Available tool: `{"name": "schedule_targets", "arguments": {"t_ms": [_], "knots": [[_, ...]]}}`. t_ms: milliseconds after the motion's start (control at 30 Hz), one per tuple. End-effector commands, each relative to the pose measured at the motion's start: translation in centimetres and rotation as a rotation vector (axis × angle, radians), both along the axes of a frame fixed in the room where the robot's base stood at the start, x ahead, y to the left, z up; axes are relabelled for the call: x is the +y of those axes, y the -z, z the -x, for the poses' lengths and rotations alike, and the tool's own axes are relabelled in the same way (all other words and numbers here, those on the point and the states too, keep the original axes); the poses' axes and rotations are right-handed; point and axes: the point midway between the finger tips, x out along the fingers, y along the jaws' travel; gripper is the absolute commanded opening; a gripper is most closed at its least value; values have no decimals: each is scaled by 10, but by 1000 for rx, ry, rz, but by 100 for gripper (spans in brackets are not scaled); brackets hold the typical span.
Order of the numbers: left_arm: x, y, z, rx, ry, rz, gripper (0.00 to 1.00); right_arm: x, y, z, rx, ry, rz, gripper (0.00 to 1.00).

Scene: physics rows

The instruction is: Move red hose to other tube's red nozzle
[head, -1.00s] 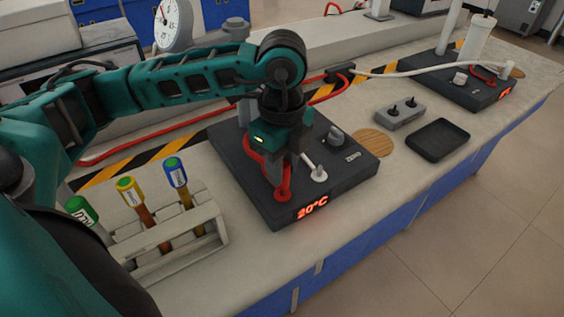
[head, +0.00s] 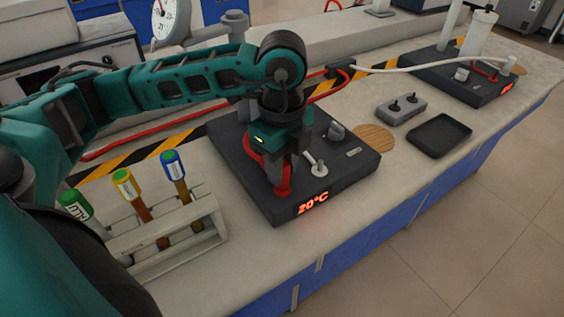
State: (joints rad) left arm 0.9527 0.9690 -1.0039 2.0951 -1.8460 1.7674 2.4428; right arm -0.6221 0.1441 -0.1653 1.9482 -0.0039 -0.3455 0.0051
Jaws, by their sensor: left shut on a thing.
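My left gripper (head: 281,176) is shut on the end of the red hose (head: 252,150), low over the front of the near black unit (head: 345,177). Below the fingers is a red fitting (head: 283,191) on that unit; the fingers hide whether the hose end is seated on it. A white nozzle (head: 319,169) stands just right of it. A far black unit (head: 438,73) at the upper right carries a white tube (head: 479,33) and a short red hose (head: 486,74). My right gripper is not in view.
A rack (head: 170,237) with several capped tubes stands at the lower left. A grey switch box (head: 401,109), a black tray (head: 438,136) and a wooden disc (head: 373,138) lie right of the near unit. A white hose (head: 420,66) runs to the far unit.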

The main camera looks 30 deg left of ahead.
Motion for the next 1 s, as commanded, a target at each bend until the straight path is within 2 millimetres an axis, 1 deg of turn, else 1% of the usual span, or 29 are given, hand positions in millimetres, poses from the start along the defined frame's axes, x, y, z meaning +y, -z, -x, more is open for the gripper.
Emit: {"name": "schedule_targets", "arguments": {"t_ms": [300, 767, 1000], "knots": [[0, 5, 0, 0, 0, 0, 0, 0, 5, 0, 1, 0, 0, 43], [0, 6, 0, 0, 0, 0, 0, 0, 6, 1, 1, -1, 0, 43], [0, 10, 0, 1, 0, 0, 0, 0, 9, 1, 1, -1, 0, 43]]}}
